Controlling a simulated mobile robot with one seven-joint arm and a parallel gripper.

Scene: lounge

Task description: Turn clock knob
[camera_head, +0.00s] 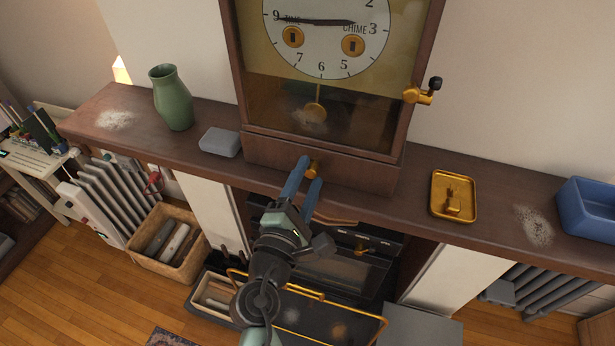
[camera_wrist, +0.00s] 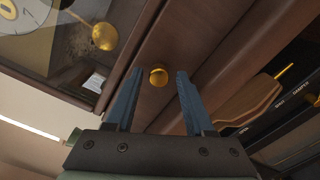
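The clock (camera_head: 243,60) stands upright on the mantel, a tall brown wooden case with a glass front, a white dial and a gold pendulum (camera_head: 315,112). A small round gold knob (camera_head: 313,168) sits on the drawer-like base of the case; it also shows in the wrist view (camera_wrist: 158,77). Another gold fitting with a black end (camera_head: 425,92) sticks out of the case's right side. My gripper (camera_head: 310,173) has its blue fingers apart, pointing at the base. In the wrist view the knob shows between the fingertips, with gaps on both sides; contact is not visible.
On the mantel (camera_head: 350,203) are a green vase (camera_head: 172,98), a grey block (camera_head: 220,142), a gold tray (camera_head: 442,212) with a gold piece in it and a blue bin (camera_head: 590,208). Dusty patches lie near both ends. A fireplace with a gold rail is below.

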